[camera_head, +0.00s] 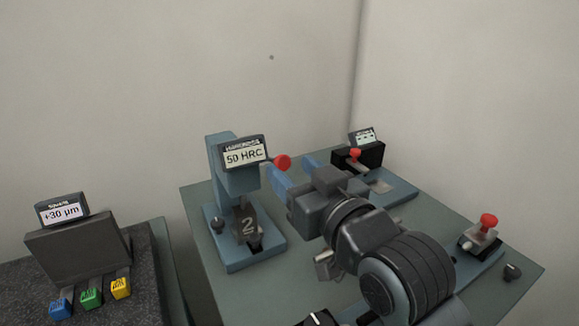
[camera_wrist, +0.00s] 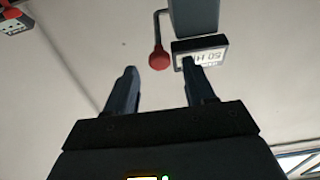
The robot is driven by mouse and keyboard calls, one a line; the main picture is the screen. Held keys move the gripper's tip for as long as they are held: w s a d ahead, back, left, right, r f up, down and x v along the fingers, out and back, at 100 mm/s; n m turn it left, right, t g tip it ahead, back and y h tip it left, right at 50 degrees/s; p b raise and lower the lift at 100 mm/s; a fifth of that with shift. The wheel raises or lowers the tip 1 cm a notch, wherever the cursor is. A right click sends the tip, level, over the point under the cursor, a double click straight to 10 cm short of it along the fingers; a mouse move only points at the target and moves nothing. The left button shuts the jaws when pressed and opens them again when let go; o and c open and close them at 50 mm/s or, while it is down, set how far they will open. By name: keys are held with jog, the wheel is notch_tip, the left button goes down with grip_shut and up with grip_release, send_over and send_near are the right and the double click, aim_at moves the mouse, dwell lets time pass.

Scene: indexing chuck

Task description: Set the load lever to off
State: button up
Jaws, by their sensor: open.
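The load lever has a red ball knob (camera_head: 282,162) and sticks out from the right side of the blue-grey hardness tester (camera_head: 222,182), beside its display reading 50 HRC (camera_head: 246,154). In the wrist view the red knob (camera_wrist: 159,60) hangs on a thin bent rod beyond the fingers, between them in the picture. My gripper (camera_head: 295,172) is open and empty, to the right of the tester and close to the knob. In the wrist view my gripper (camera_wrist: 160,88) shows its two fingers apart. I cannot tell whether a finger touches the knob.
A part marked 2 (camera_head: 247,224) sits in the tester. A black device with a red knob (camera_head: 355,154) stands behind at the right. Another red-knobbed fixture (camera_head: 488,222) is at the right edge. A dark stand with coloured blocks (camera_head: 91,297) is at the left.

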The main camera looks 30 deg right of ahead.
jog(key=shift+w, duration=1)
grip_shut()
